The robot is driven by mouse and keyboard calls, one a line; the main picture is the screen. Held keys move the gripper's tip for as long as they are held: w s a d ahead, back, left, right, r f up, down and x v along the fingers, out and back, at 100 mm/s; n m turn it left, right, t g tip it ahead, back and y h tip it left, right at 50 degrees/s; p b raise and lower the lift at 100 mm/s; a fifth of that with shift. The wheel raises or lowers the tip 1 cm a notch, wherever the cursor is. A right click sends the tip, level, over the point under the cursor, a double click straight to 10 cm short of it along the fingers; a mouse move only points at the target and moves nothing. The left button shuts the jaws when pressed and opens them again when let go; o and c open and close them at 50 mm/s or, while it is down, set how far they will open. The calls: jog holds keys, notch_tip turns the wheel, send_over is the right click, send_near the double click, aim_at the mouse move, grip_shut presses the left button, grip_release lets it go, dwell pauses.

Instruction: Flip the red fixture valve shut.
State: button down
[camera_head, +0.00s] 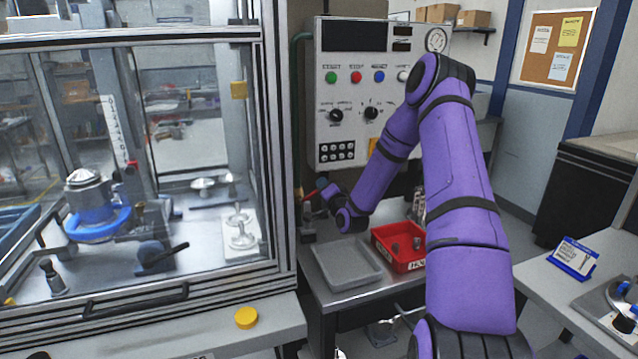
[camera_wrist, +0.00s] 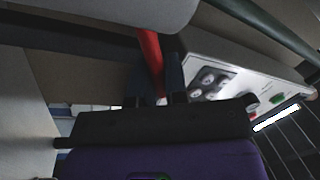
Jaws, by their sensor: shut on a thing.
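The red valve handle (camera_head: 309,196) shows in the head view as a short red bar just right of the glass enclosure, low on the front of the machine. My gripper (camera_head: 321,187) reaches it from the right, at the end of my purple arm. In the wrist view the red handle (camera_wrist: 150,52) runs down between the two dark fingers of my gripper (camera_wrist: 157,84), which is shut on it. The valve body is mostly hidden; a grey metal part (camera_head: 307,222) stands below the handle.
A glass enclosure (camera_head: 285,150) with a machined housing stands close on the left. The control panel (camera_head: 350,90) rises behind my arm. Below are a grey tray (camera_head: 347,283) and a red bin (camera_head: 407,262) with parts. A yellow disc (camera_head: 246,318) lies on the front ledge.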

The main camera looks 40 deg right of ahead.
jog(key=shift+s+d+f+m+h, duration=0.1)
jog(key=shift+d+f+m+h, duration=0.2)
jog(key=shift+f+m, duration=0.8)
jog(key=shift+s+d+f+m+h, duration=0.15)
jog(key=shift+f+m+h, duration=0.35)
jog(key=shift+m, duration=1.05)
jog(key=shift+w+d+f+m+h, duration=0.1)
jog(key=shift+d+f+m+h, duration=0.2)
jog(key=shift+f+m, duration=0.8)
jog(key=shift+s+r+m, duration=0.1)
jog(key=shift+r+m, duration=0.15)
jog(key=shift+m, duration=0.1)
jog(key=c, duration=1.2)
grip_release()
jog(key=shift+o, duration=0.2)
jog(key=shift+a, duration=0.1)
jog(key=v, duration=0.7)
jog(key=shift+s, duration=0.2)
